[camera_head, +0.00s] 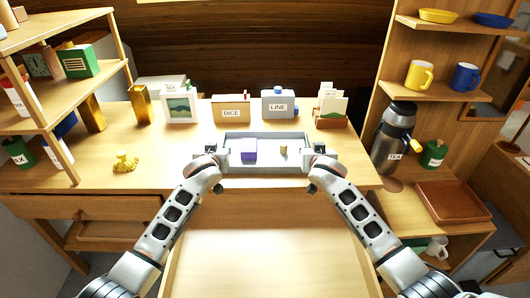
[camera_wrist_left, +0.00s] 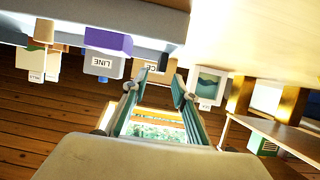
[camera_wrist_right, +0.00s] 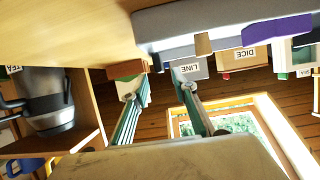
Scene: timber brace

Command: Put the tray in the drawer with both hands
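The grey tray (camera_head: 265,170) lies on the desk near its front edge, holding a purple box (camera_head: 249,150) and a small tan piece (camera_head: 283,150). The open drawer (camera_head: 270,255) is below and in front of the desk, and its visible floor is bare. My left gripper (camera_head: 219,157) is at the tray's left end, with its fingers apart in the left wrist view (camera_wrist_left: 160,72). My right gripper (camera_head: 310,157) is at the tray's right end, its fingers also apart in the right wrist view (camera_wrist_right: 158,80). Finger contact with the tray is unclear.
Behind the tray stand a DICE box (camera_head: 231,110), a LINE box (camera_head: 278,104), a picture card (camera_head: 180,107) and a card holder (camera_head: 331,110). A yellow figure (camera_head: 125,162) is on the left of the desk. A TEA flask (camera_head: 394,138) stands right. Shelves flank both sides.

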